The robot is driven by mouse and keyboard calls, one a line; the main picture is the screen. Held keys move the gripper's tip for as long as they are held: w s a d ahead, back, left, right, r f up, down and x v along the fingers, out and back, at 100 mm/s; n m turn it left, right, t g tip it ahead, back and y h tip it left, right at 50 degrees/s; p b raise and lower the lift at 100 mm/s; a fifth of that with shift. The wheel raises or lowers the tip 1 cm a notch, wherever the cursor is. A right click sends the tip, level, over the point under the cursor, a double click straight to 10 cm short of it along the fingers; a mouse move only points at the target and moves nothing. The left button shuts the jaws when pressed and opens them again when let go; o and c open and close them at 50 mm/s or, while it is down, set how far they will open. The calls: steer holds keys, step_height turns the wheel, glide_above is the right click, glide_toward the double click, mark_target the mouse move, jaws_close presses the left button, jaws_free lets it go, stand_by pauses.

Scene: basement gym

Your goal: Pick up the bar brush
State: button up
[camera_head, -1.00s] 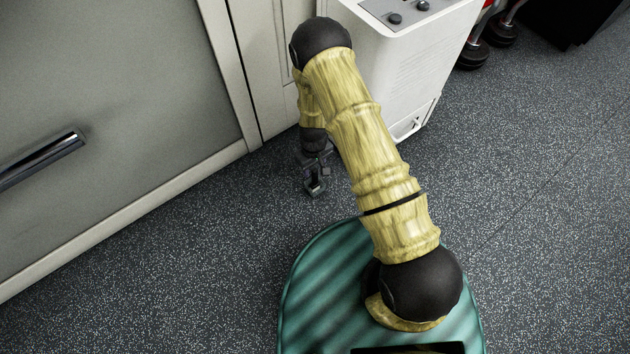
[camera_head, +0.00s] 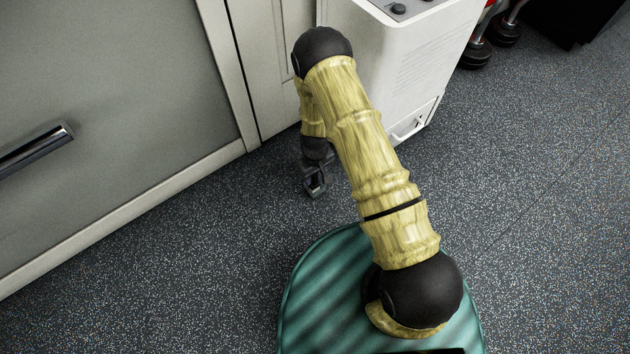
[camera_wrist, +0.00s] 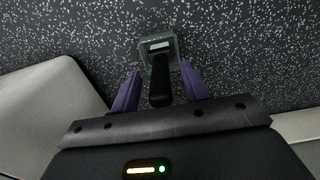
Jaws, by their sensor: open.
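The bar brush (camera_wrist: 160,78) shows in the wrist view, with a black handle pointing toward my gripper and a grey squarish head at the far end. It is over the speckled floor. My gripper (camera_wrist: 161,72) is open, its two purple fingers on either side of the handle, with small gaps visible on both sides. Whether the handle is at fingertip height cannot be told. In the head view my gripper (camera_head: 315,182) is small and dark, low near the floor, partly hidden by my arm. The brush cannot be clearly told apart from it there.
A white cabinet unit (camera_head: 415,75) with knobs stands behind my arm. A large grey panel with a bar handle (camera_head: 35,148) is on the left. Dumbbells (camera_head: 478,50) lie at the upper right. The dark floor (camera_head: 540,220) on the right is clear.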

steer(key=shift+c, duration=0.4)
jaws_close()
steer(key=shift+r, duration=0.1)
step_height(320, 180, up, 10)
steer(key=p, duration=0.6)
steer(key=shift+r+p, duration=2.7)
steer(key=shift+r, duration=0.25)
